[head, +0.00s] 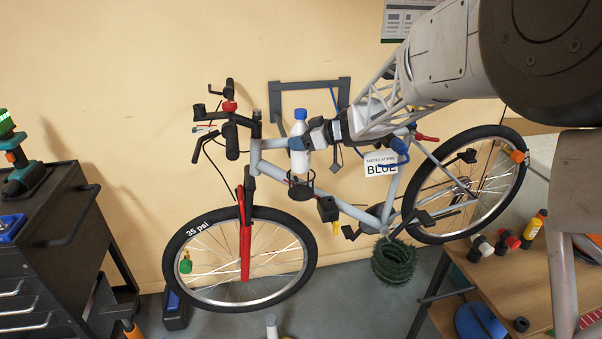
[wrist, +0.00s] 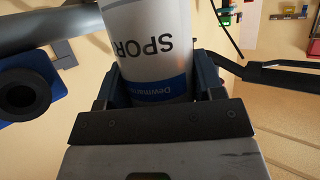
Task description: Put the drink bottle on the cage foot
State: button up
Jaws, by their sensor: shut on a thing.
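The drink bottle (head: 298,155) is white with a blue cap and stands nearly upright in the head view. My gripper (head: 308,138) is shut on it from the right. In the wrist view the bottle's printed side (wrist: 150,45) and blue band show between the fingers of my gripper (wrist: 160,92). A black bottle cage (head: 300,190) with a ring is on the bicycle's grey frame, just below the bottle. The bottle's lower end is close above the cage; I cannot tell whether they touch. The cage foot is not clearly visible.
The grey bicycle frame (head: 272,144) runs close behind the bottle. A black box (head: 327,209) hangs right of the cage. A tool cart (head: 45,255) stands left; a wooden bench (head: 490,285) stands right.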

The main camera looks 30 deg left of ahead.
aim_at(301, 163)
jog(key=shift+f, duration=2.25)
jog(key=shift+f, duration=0.1)
jog(key=shift+f, duration=1.8)
jog(key=shift+f, duration=0.1)
jog(key=o, duration=1.1)
jog(key=v, duration=1.2)
jog(key=shift+d, duration=0.1)
